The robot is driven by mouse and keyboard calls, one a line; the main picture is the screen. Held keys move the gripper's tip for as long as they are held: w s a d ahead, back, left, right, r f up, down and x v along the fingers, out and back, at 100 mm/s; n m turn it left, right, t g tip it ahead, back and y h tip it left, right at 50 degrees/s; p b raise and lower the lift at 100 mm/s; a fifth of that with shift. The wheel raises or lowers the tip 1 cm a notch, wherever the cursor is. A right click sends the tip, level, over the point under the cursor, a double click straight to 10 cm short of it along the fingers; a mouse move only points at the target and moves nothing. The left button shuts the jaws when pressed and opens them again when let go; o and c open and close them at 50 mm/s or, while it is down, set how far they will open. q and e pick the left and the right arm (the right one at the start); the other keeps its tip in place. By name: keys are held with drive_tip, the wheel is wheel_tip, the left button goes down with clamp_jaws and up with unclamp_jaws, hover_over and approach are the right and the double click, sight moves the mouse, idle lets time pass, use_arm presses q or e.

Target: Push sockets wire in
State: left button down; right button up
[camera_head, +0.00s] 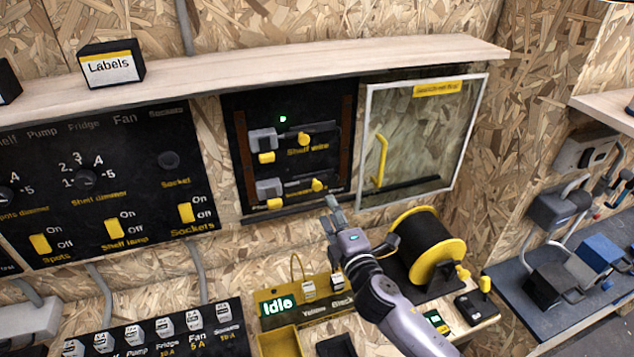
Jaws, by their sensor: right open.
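A black wiring panel (245,115) hangs under the wooden shelf. Its upper row has a grey block, yellow parts and the label "Shelf wire" (308,147); a small green light glows above. The lower row has a similar grey block (269,188), a yellow tab below it and a yellow knob (317,185); its label is too small to read. My right gripper (331,213) is open and empty, just below and right of the lower row, seemingly apart from it. My left gripper is out of view.
A clear door (425,135) with a yellow handle (380,160) stands right of the panel.

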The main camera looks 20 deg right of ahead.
sight(318, 189)
drive_tip(key=w, duration=0.5)
drive_tip(key=w+p, duration=0.1)
drive_tip(key=w, duration=0.3)
drive_tip(key=shift+w+a, duration=0.2)
drive_tip(key=shift+w, duration=0.15)
drive_tip(key=shift+w+f, duration=0.1)
drive_tip(key=shift+w, duration=0.35)
drive_tip(key=c, duration=0.9)
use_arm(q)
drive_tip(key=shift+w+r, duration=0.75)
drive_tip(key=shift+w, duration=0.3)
use_arm(e)
clamp_jaws()
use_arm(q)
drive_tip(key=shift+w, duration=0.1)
